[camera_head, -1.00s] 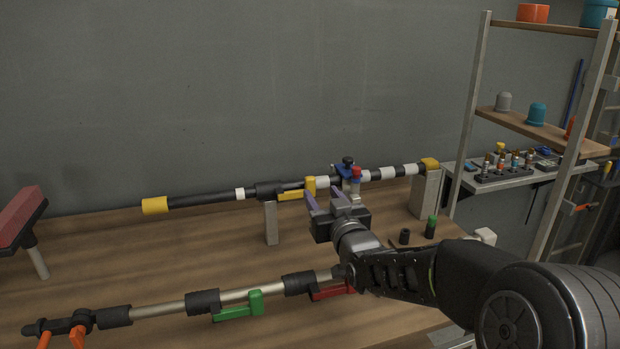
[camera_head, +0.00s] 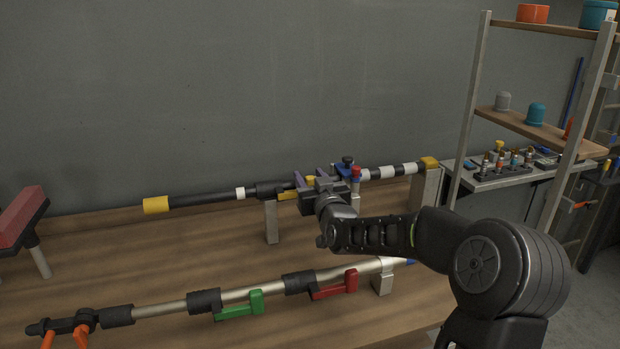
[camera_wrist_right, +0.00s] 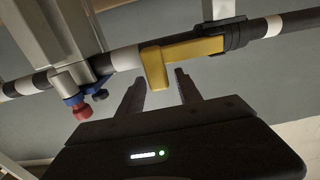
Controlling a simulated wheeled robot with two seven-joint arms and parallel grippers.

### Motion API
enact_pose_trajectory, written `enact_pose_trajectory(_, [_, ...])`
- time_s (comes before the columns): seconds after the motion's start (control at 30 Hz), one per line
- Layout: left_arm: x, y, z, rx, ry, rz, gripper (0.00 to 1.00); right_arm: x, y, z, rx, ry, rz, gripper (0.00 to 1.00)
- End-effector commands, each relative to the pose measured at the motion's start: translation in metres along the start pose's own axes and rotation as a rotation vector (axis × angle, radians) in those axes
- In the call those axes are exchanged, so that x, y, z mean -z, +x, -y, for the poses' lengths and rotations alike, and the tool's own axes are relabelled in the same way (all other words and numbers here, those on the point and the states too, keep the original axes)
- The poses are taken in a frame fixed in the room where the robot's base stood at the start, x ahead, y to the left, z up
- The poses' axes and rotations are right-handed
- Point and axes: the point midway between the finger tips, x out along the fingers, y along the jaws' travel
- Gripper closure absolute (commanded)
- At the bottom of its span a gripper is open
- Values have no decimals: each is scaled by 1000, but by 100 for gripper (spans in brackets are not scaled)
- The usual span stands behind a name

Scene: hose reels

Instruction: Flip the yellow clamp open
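The yellow clamp (camera_head: 287,195) sits on the black and white pole (camera_head: 215,197) at the back of the table. In the head view my right gripper hides part of it. In the right wrist view the clamp's yellow lever (camera_wrist_right: 196,49) lies along the pole, with its end tab bent off to one side. My right gripper (camera_head: 311,179) is open at the clamp. In the wrist view its two fingertips (camera_wrist_right: 160,74) lie either side of the end tab in the picture; I cannot tell whether they touch it. My left gripper is not in view.
A blue and red knobbed fitting (camera_head: 350,168) is just right of the gripper. Grey posts (camera_head: 271,222) hold the pole. A front pole carries a green clamp (camera_head: 240,306) and a red clamp (camera_head: 336,286). Shelving (camera_head: 540,130) stands right. The table's middle left is clear.

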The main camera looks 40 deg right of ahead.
Motion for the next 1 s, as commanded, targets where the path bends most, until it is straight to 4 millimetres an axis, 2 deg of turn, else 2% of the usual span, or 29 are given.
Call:
enact_pose_trajectory(0.03, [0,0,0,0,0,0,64,0,0,0,0,0,0,64])
enact_pose_trajectory(0.5, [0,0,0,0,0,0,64,0,0,0,0,0,0,100])
enact_pose_trajectory(1.0, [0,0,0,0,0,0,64,0,0,0,0,0,0,100])
